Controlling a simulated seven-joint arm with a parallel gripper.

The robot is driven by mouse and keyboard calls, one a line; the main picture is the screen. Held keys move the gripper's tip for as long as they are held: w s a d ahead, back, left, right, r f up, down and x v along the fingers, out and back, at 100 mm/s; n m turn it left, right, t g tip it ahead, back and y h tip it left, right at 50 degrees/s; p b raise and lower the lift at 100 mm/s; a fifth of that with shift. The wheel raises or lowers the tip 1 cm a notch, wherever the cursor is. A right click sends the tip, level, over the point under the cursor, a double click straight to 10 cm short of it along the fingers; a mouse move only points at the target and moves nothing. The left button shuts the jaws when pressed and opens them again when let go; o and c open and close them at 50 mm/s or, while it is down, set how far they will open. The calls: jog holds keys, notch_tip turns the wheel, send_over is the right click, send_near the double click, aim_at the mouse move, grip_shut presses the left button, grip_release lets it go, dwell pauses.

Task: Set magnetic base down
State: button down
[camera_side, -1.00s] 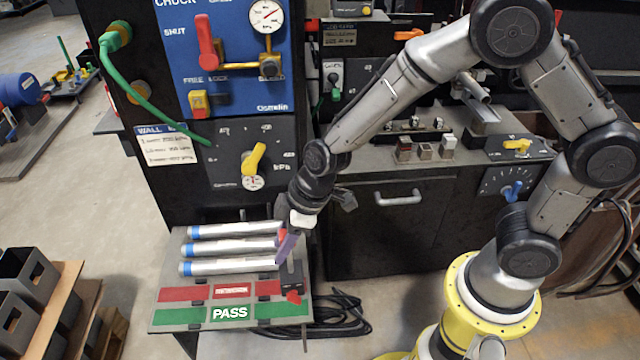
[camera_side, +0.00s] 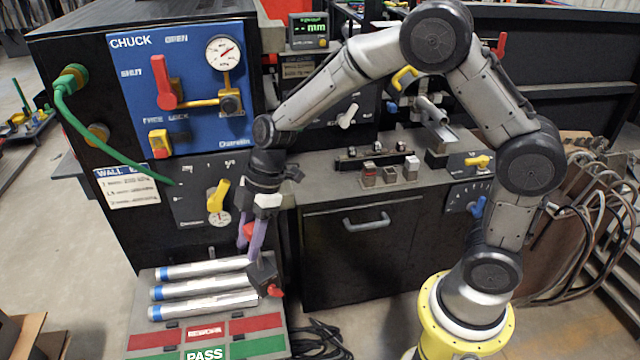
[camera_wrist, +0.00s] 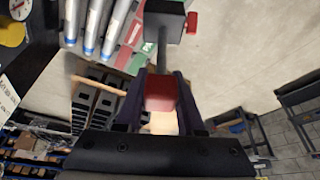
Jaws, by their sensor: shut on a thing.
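The magnetic base is a dark block with a red knob (camera_side: 265,275) at the right end of the grey tray (camera_side: 136,328) in the side view. It looks tilted there, and I cannot tell whether it touches the tray. In the wrist view the block (camera_wrist: 163,20) is at the top, with a thin post running from it to a red piece (camera_wrist: 160,93) between my fingers. My gripper (camera_side: 249,238), with purple fingers, is above the block and shut on this red piece. It also shows in the wrist view (camera_wrist: 160,108).
Three silver tubes with blue ends (camera_side: 205,289) lie on the tray, left of the base. The tray front has red rework and green pass (camera_side: 205,353) strips. A black machine with a blue chuck panel (camera_side: 135,75) stands behind. A dark cabinet (camera_side: 350,260) stands to the right.

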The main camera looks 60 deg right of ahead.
jog(key=w+d+r+m, duration=0.1)
jog(key=w+d+r, duration=0.15)
jog(key=d, duration=0.85)
jog(key=w+d+r, duration=0.2)
jog(key=w+d, duration=0.1)
jog(key=d, duration=0.7)
jog(key=s+d+m+t, duration=0.1)
jog(key=s+d+m, duration=0.15)
jog(key=d, duration=0.75)
jog(key=s+d+m+t, duration=0.1)
jog(key=s+d+m, duration=0.15)
jog(key=d, duration=0.85)
jog(key=w+d+f, duration=0.8)
jog(key=w+f, duration=0.3)
jog(key=f, duration=0.2)
jog(key=shift+f+n+h, duration=0.3)
jog(key=shift+n+h, duration=0.1)
jog(key=shift+f, duration=0.2)
jog(key=c, duration=0.5)
grip_release()
jog(key=shift+s+f, duration=0.1)
jog(key=shift+f, duration=0.05)
